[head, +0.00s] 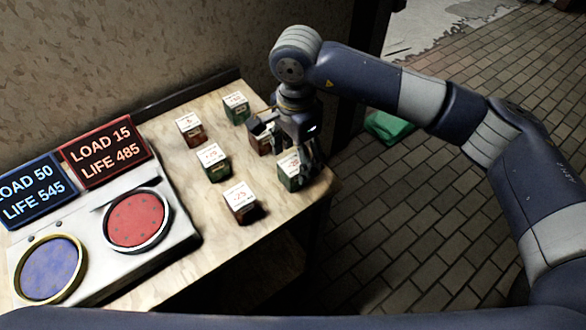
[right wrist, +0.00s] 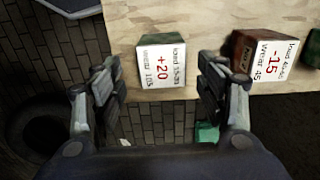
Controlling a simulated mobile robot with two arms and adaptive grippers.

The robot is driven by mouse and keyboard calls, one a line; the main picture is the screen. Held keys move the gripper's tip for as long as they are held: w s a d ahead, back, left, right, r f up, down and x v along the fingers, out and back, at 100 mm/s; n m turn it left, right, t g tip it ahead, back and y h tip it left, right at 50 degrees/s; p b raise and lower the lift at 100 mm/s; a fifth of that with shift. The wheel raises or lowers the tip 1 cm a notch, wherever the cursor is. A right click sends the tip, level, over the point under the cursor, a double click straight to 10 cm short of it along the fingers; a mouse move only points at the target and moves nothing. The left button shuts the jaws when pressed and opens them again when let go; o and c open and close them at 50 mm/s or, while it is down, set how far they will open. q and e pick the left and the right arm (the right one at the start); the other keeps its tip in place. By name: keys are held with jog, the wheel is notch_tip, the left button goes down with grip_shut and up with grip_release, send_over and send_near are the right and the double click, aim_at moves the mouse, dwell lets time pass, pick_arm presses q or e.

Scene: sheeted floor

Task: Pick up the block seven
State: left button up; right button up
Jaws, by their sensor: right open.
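My right gripper (head: 306,155) is open and points down over the table's right edge, by a green block (head: 291,170). In the right wrist view, the block between the open fingers (right wrist: 160,95) reads +20 (right wrist: 160,60), and the fingers do not close on it. A red block (right wrist: 265,58) beside it reads -15; in the head view it is partly hidden behind the gripper (head: 262,138). My left gripper is not in view.
Other blocks stand further left: a green one (head: 236,107), a red one (head: 190,129), a green one (head: 213,163) and a red one (head: 240,201). A panel with red (head: 137,219) and blue (head: 50,268) discs and two signs is at left.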

aim_at(293, 164)
jog(key=f, duration=0.1)
jog(key=f+p, duration=0.1)
jog(key=f, duration=0.2)
jog(key=shift+s+a+f, duration=0.1)
jog(key=shift+a+f, duration=0.05)
jog(key=shift+a, duration=0.15)
jog(key=shift+f+p, duration=0.3)
jog(key=shift+f, duration=0.15)
jog(key=c, duration=1.5)
jog(key=shift+r, duration=0.1)
